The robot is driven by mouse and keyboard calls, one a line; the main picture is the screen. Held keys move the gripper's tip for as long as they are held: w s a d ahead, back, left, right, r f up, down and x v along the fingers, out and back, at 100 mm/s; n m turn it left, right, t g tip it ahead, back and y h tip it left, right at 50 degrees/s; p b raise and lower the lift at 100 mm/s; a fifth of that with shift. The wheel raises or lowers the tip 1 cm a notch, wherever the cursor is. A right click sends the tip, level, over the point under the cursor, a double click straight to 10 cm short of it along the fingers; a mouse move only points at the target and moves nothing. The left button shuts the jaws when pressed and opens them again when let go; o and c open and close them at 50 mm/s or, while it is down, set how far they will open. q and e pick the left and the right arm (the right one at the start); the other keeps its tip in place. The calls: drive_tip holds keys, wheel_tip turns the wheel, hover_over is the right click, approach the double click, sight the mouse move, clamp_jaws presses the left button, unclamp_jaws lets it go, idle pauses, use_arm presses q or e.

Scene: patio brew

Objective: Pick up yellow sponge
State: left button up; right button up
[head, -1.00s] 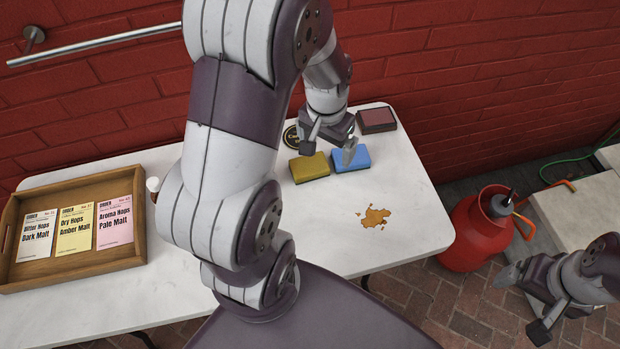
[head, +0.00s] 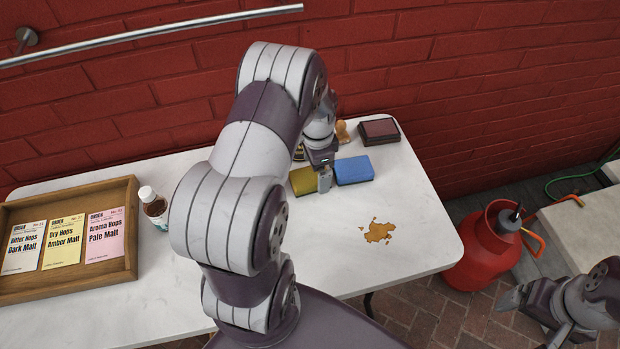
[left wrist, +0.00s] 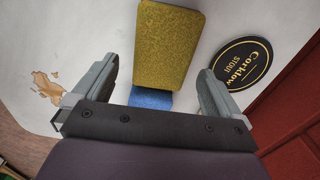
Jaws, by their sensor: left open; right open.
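The yellow sponge (head: 303,181) lies on the white table near the wall, partly hidden by my left arm in the head view. In the left wrist view the yellow sponge (left wrist: 168,45) lies ahead of and between the two fingers, with space on both sides. My left gripper (left wrist: 160,95) is open and empty; in the head view the left gripper (head: 324,178) is low over the table at the sponge's right side. My right gripper (head: 528,318) is open, off to the right beyond the table.
A blue sponge (head: 354,170) sits right beside the yellow one. A round black coaster (left wrist: 244,63), a dark red pad (head: 379,131) and a wooden stamp (head: 342,132) are near. A brown spill (head: 378,232), a bottle (head: 153,207) and a wooden tray (head: 133,262) are farther off.

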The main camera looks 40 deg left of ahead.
use_arm(q)
wheel_tip(320, 180, down, 2)
drive_tip(key=shift+w+a+f, duration=0.1)
drive_tip(key=shift+f, duration=0.1)
drive_tip(key=c, duration=1.1)
drive_tip(key=shift+r, duration=0.1)
